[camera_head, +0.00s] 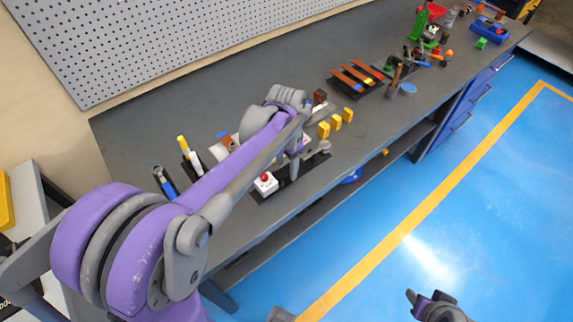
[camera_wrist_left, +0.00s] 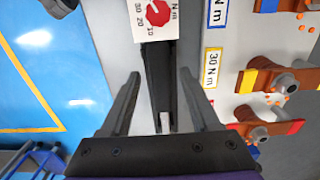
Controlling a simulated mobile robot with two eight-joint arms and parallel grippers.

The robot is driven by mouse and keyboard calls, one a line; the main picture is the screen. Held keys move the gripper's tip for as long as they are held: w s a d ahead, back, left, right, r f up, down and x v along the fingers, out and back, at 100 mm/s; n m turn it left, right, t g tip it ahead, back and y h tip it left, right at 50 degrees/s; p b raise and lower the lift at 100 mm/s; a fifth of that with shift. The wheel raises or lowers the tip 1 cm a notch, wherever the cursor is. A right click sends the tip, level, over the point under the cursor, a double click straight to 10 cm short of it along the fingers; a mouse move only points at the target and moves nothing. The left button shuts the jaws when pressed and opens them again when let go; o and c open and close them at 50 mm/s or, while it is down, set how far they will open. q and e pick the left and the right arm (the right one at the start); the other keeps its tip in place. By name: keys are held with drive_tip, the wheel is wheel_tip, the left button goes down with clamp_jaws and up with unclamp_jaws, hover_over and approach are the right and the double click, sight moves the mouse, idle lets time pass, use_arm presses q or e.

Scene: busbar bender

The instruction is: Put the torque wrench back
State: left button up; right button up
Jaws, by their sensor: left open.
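A tool with a blue handle and grey metal head (camera_head: 165,182) lies at the left end of the bench in the head view. It may be the torque wrench; I cannot tell for sure. My left gripper (camera_head: 293,172) is over a black base (camera_head: 285,188) near the bench's front edge. In the left wrist view the gripper (camera_wrist_left: 160,78) is open, its fingers apart on either side of a long dark bar (camera_wrist_left: 157,75). Nothing is visibly clamped. A white box with a red dial marked in N m (camera_wrist_left: 157,15) is beyond the fingertips. My right gripper (camera_head: 435,302) is low over the floor.
Busbars with bolts (camera_wrist_left: 268,80) and a "30 N m" label (camera_wrist_left: 211,67) are beside the gripper. Yellow blocks (camera_head: 336,123), a marker-like item (camera_head: 190,157) and a rack of copper-coloured bars (camera_head: 357,77) stand on the bench (camera_head: 130,130). The back-left bench surface is clear.

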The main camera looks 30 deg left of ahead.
sight(287, 168)
use_arm(q)
wheel_tip(287, 168, up, 12)
drive_tip(key=s+d+f+n+t, duration=0.2)
drive_tip(key=s+d+f, duration=0.1)
drive_tip(key=s+f, duration=0.2)
drive_tip(key=s+d+f+n+t, duration=0.2)
drive_tip(key=s+f, duration=0.4)
drive_tip(key=s, duration=0.4)
drive_tip(key=shift+s+d+f+n+t+p, duration=0.25)
drive_tip(key=shift+s+d+n+t+p, duration=0.1)
drive_tip(key=shift+d+t, duration=0.45)
use_arm(e)
drive_tip(key=shift+w+r, duration=0.25)
drive_tip(key=shift+r, duration=0.5)
use_arm(q)
drive_tip(key=shift+d, duration=0.1)
use_arm(e)
drive_tip(key=shift+r, duration=0.1)
use_arm(q)
drive_tip(key=shift+w+r+p, duration=0.2)
drive_tip(key=shift+r+p, duration=0.1)
drive_tip(key=shift+r, duration=0.1)
use_arm(e)
drive_tip(key=shift+w+r, duration=0.15)
drive_tip(key=shift+r, duration=0.15)
